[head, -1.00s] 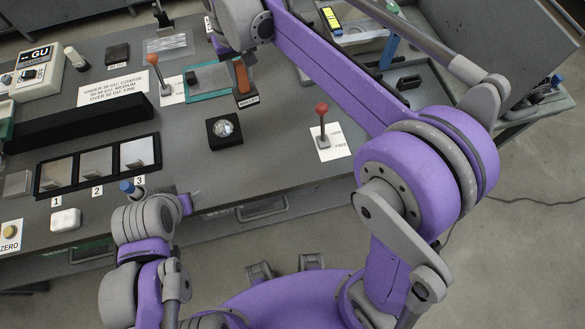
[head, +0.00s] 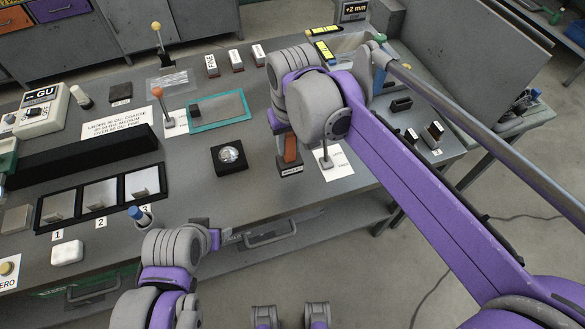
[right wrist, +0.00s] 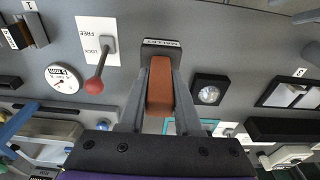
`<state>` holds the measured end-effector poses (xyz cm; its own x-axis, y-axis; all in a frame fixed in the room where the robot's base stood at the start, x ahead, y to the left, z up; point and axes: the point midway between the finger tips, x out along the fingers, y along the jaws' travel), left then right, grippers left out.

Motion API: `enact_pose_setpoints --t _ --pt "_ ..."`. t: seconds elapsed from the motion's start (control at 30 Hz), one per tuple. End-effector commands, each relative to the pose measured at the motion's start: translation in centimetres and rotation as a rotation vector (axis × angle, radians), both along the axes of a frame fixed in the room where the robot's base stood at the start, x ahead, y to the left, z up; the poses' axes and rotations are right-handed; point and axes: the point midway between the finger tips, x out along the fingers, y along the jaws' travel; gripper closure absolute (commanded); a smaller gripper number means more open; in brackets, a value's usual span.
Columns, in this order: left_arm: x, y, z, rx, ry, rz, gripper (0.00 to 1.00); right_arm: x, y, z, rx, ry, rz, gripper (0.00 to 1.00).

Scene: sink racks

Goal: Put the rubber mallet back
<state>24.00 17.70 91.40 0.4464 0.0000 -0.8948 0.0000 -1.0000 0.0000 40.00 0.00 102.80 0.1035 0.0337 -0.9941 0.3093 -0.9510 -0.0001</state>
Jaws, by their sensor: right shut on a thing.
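The rubber mallet has a brown-orange handle and a dark head with a white label reading MALLET. In the head view the mallet (head: 290,149) stands head down over the grey bench, between the round glass piece and the white lever card. My right gripper (right wrist: 157,92) is shut on its handle (right wrist: 160,82), with one grey finger along each side; the head (right wrist: 162,46) shows beyond the fingertips. I cannot tell whether the head touches the bench. My left gripper (head: 224,237) is low at the bench's front edge, mostly hidden behind its own wrist.
The black block with the round glass (head: 230,157) stands left of the mallet. A red-knobbed lever (right wrist: 94,85) on a white card (head: 336,170) stands close on the other side. A teal-edged mat (head: 219,109) lies farther back. Bare bench lies in front.

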Motion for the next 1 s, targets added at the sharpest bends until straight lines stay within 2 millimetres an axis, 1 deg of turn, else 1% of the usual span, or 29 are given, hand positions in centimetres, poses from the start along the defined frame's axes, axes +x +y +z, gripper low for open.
enact_pose_setpoints --t 0.03,0.1,0.27,0.43,0.53,0.77,0.87,0.9,0.97,1.0 --pt "0.0 0.0 -0.1 0.000 0.001 0.000 0.33 0.0 0.0 -1.0 0.000 0.000 -0.001 1.00" --pt "0.0 0.0 -0.2 0.000 0.001 0.000 0.33 0.0 0.0 -1.9 0.000 0.000 -0.001 1.00" --pt "-0.1 0.0 -0.3 0.000 0.001 0.000 0.33 0.0 0.0 -3.4 0.000 0.000 -0.001 1.00" --pt "-0.1 0.0 -0.5 0.000 0.002 0.000 0.33 0.0 0.0 -5.8 0.000 0.000 0.000 1.00" --pt "-0.1 0.0 -0.5 0.000 0.003 0.000 0.33 0.0 0.0 -6.3 0.000 0.000 0.000 1.00" --pt "-0.1 0.0 -0.5 0.000 0.003 0.000 0.33 0.0 0.0 -6.3 0.000 0.000 0.000 1.00" --pt "-0.2 0.0 -0.7 0.000 0.004 0.000 0.33 0.0 0.0 -6.6 0.000 0.001 0.000 1.00" --pt "-0.2 0.0 -0.8 0.000 0.004 0.000 0.33 0.0 0.0 -6.7 0.000 0.001 0.000 0.66" --pt "-0.2 0.0 -0.7 0.000 0.004 0.000 0.33 0.0 0.0 -6.6 0.000 0.000 0.000 0.55" --pt "-0.2 0.0 -0.7 0.000 0.004 0.000 0.33 0.0 0.0 -6.6 0.000 0.000 0.000 0.48"
